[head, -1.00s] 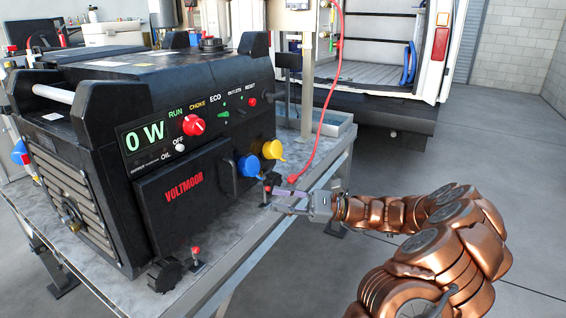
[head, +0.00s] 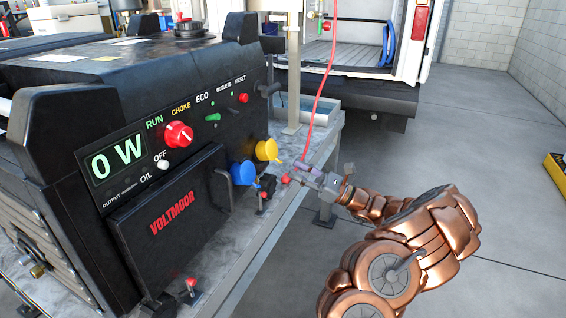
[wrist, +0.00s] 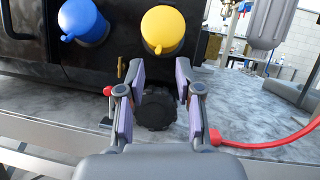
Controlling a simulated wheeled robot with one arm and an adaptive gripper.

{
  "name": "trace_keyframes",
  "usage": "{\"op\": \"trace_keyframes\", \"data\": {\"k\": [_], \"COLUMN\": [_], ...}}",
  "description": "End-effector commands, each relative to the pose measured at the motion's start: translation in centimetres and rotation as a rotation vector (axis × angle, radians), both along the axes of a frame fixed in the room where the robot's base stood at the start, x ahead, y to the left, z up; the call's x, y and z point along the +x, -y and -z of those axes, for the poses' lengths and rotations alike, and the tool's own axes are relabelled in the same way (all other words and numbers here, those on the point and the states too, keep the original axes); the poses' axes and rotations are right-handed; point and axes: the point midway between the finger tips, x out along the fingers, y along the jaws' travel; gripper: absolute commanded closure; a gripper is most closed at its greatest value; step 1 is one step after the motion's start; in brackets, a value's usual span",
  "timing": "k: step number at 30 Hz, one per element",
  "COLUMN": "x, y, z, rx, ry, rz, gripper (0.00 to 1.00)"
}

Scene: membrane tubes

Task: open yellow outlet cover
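The yellow outlet cover (head: 266,150) is on the right end of the black generator's front panel, next to the blue outlet cover (head: 243,173). In the wrist view the yellow cover (wrist: 163,28) is a round cap with a tab at its lower edge, and it looks closed. The blue cover (wrist: 82,20) is to its left. My gripper (wrist: 158,92) is open and empty, its purple-padded fingers apart. The fingertips sit below the yellow cover in the wrist view, not touching it as far as I can see. In the head view my gripper (head: 300,172) is just right of the covers.
The generator (head: 120,140) stands on a grey metal table (head: 245,240). A black knob (wrist: 155,110) shows between and behind my fingers. A red cable (wrist: 275,144) runs close to the right of my gripper. Open floor lies to the right.

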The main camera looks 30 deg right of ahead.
Motion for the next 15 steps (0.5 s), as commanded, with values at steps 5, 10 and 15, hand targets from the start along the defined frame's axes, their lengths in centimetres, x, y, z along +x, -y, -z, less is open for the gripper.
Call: {"op": "trace_keyframes", "data": {"k": [5, 10, 15], "x": [1.9, 3.0, 3.3], "y": [-1.9, -2.6, -2.8], "z": [-1.2, -1.7, -1.8], "rx": [0.000, -0.001, 0.000], "ry": [0.005, 0.004, 0.002], "rz": [-0.007, -0.005, -0.001], "gripper": [0.65, 0.65, 0.65]}}
